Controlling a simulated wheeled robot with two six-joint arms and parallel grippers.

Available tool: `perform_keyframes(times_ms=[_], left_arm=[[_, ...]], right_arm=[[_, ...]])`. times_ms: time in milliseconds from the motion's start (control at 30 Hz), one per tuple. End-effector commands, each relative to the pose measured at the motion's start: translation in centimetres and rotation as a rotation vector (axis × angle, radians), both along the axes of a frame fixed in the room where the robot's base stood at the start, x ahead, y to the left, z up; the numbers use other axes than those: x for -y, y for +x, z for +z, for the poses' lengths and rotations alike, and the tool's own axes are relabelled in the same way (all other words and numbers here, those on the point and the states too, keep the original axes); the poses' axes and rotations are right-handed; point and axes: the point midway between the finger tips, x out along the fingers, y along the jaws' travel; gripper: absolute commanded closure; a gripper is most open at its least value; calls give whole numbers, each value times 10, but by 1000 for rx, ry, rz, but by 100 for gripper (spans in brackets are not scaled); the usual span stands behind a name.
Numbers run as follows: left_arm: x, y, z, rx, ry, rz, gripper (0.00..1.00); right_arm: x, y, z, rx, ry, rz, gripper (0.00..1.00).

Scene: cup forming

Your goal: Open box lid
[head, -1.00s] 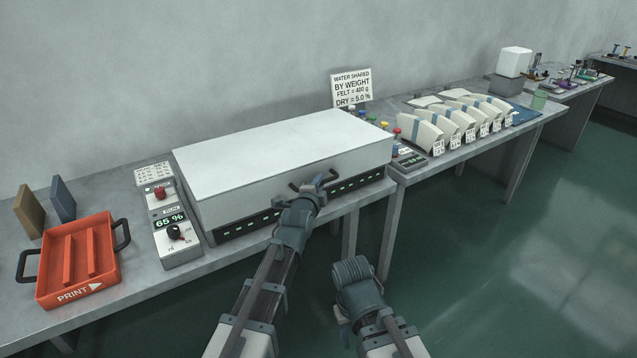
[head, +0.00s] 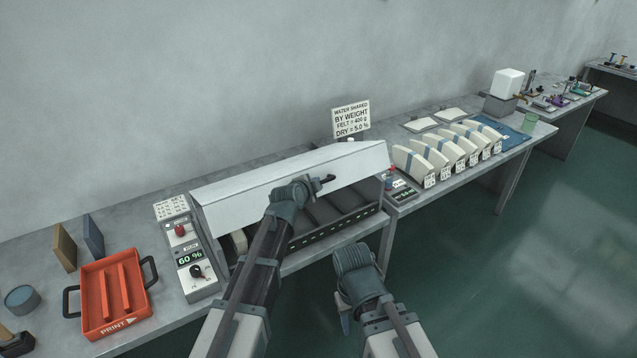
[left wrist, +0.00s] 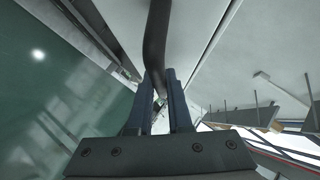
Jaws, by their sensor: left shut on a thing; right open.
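The long box (head: 214,238) stands on the bench with its pale grey lid (head: 250,183) tilted up at the front. Dark contents show in the gap under the lid. My left gripper (head: 318,185) is shut on the dark lid handle (head: 327,179) at the lid's front face. The handle also shows between the fingers in the left wrist view (left wrist: 157,50). My right gripper (head: 345,312) is empty, low in front of the bench and apart from the box; its fingers are partly hidden by its own body.
A control panel reading 60 % (head: 190,258) stands left of the box, beside an orange tray (head: 138,312) marked PRINT. A sign (head: 351,119) is behind the box. Green floor is free at right.

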Motion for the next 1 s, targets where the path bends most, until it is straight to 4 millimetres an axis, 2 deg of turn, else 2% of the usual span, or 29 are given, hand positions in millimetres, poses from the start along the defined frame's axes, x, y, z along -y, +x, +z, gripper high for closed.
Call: perform_keyframes(times_ms=[33,100,400,600,1000], left_arm=[[-2,4,17,-15,-11,2,100],[-5,7,24,-33,-25,2,100],[-11,16,45,-93,-69,1,100],[-13,18,49,-112,-81,2,100],[-14,18,49,-116,-83,1,100]], right_arm=[[0,0,19,0,0,0,50],[0,0,29,0,0,1,50],[0,0,58,0,0,2,50],[0,0,65,0,0,2,50],[0,0,66,0,0,2,50]])
